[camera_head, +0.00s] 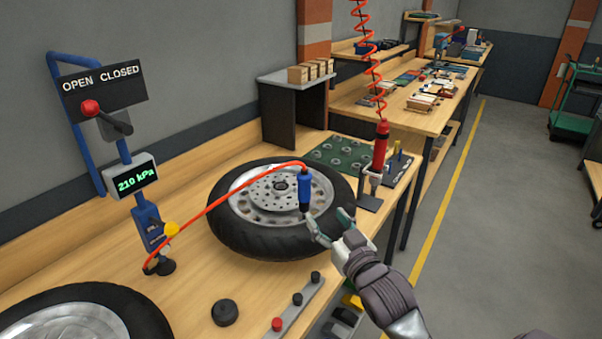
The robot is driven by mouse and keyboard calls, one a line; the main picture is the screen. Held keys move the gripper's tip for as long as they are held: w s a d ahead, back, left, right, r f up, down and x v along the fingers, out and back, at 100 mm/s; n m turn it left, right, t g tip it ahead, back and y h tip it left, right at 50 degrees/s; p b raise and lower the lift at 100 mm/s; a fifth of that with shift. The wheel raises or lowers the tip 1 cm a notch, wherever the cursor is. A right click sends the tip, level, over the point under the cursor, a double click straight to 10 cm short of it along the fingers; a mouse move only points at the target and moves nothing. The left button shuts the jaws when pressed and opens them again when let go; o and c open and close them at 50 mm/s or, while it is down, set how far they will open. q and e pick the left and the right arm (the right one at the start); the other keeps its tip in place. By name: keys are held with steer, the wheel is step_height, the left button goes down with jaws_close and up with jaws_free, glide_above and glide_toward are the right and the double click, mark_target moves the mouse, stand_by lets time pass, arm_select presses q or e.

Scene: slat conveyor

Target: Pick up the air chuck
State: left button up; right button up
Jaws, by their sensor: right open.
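The air chuck (305,188) is a blue cylinder with a dark lower end and a red hose (225,197) at its top. It stands upright over the right part of the wheel (285,245), a black tyre with a silver rim lying flat on the bench. I cannot tell whether its lower end is seated on a valve. My right gripper (327,219) is open, with its fingers just below and to the right of the chuck; nothing shows between them. My left gripper is not in view.
A pressure station (136,176) reading 210 kPa stands left, beside an OPEN CLOSED lever sign (104,84). A red tool (381,147) hangs on a coiled hose behind my right gripper. A second wheel (85,295), a black puck (225,312) and a button strip (297,308) lie in front.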

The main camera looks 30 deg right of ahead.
mark_target(307, 194)
steer(key=w, duration=0.2)
steer(key=w+p, duration=0.1)
steer(key=w, duration=0.1)
steer(key=w+d, duration=0.1)
steer(key=w, duration=0.2)
steer(key=shift+d, duration=0.1)
steer(key=shift+w+r+p, duration=0.1)
steer(key=shift+w+p, duration=0.35)
steer(key=shift+p, duration=0.05)
steer(key=w, duration=0.1)
steer(key=w+p, duration=0.1)
steer(key=w, duration=0.1)
steer(key=shift+w+d, duration=0.25)
steer(key=shift+d, duration=0.1)
steer(key=shift+w+f, duration=0.25)
steer(key=shift+w, duration=0.2)
steer(key=shift+s, duration=0.1)
steer(key=shift+c, duration=1.3)
jaws_close()
